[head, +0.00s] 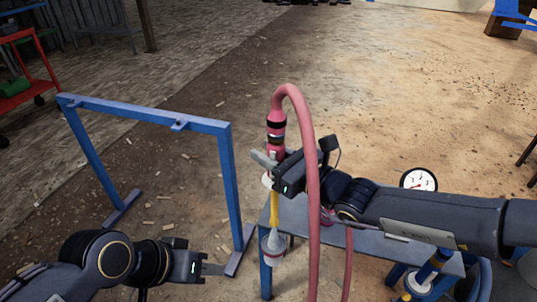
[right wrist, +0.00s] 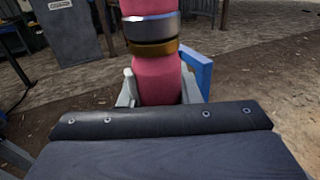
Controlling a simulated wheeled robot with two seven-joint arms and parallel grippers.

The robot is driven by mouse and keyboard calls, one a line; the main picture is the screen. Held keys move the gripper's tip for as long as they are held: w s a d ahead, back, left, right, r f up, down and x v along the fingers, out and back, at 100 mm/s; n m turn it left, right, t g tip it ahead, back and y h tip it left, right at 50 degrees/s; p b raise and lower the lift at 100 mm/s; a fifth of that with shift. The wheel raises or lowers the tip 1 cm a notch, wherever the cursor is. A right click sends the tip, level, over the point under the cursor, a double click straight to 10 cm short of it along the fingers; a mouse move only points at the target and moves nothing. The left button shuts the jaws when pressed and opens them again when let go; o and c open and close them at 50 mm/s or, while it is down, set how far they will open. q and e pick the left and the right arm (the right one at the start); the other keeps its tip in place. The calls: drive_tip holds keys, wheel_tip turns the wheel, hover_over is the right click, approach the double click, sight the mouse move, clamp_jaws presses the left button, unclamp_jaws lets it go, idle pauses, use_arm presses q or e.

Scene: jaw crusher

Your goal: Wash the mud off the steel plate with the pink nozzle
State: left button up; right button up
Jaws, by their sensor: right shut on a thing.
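The pink nozzle (head: 276,128) is upright in my right gripper (head: 268,160), with dark and metal bands near its top. A pink hose (head: 313,180) arches from its top and hangs down in front of my right arm. In the right wrist view the fingers (right wrist: 158,92) are shut around the pink body (right wrist: 158,78). A yellow section (head: 274,210) and a pale, clear-looking end (head: 273,246) show below the gripper. My left gripper (head: 214,269) is low at the left, near the blue frame's foot; its finger gap is not clear. I cannot make out a muddy steel plate.
An empty-looking blue frame (head: 160,112) stands on the ground at left. A grey-topped bench with blue legs (head: 295,216) is under my right arm, with a gauge (head: 419,180) beyond. A red cart (head: 22,85) is far left. Open ground lies behind the frame.

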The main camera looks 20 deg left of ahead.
wheel_tip(320, 180, up, 12)
drive_tip(key=p, duration=0.8)
drive_tip(key=shift+f, duration=0.1)
idle(0.4)
